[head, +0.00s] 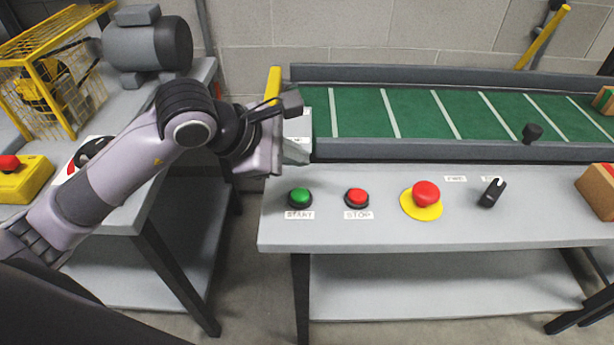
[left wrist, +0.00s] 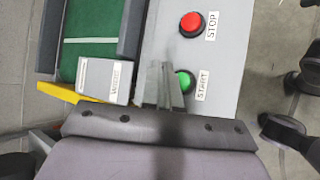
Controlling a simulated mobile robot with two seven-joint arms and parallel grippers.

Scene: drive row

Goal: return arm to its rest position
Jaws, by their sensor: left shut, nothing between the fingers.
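My left arm (head: 125,170) reaches in from the left in the head view. Its gripper (head: 297,152) is shut and empty, above the left end of the control table, behind the green START button (head: 299,197). In the left wrist view the shut fingers (left wrist: 164,84) lie close beside the green button (left wrist: 183,81), which they partly cover. I cannot tell from these views whether they touch anything. The red STOP button (head: 357,197) is to the right of START and also shows in the left wrist view (left wrist: 191,24). My right gripper is out of view.
A green conveyor (head: 410,113) runs behind the control table (head: 400,236). A red mushroom button (head: 426,194) and a black knob (head: 491,192) stand further right. A side table (head: 125,216) at left holds a motor (head: 148,48), a yellow cage (head: 45,85) and a yellow box (head: 25,180).

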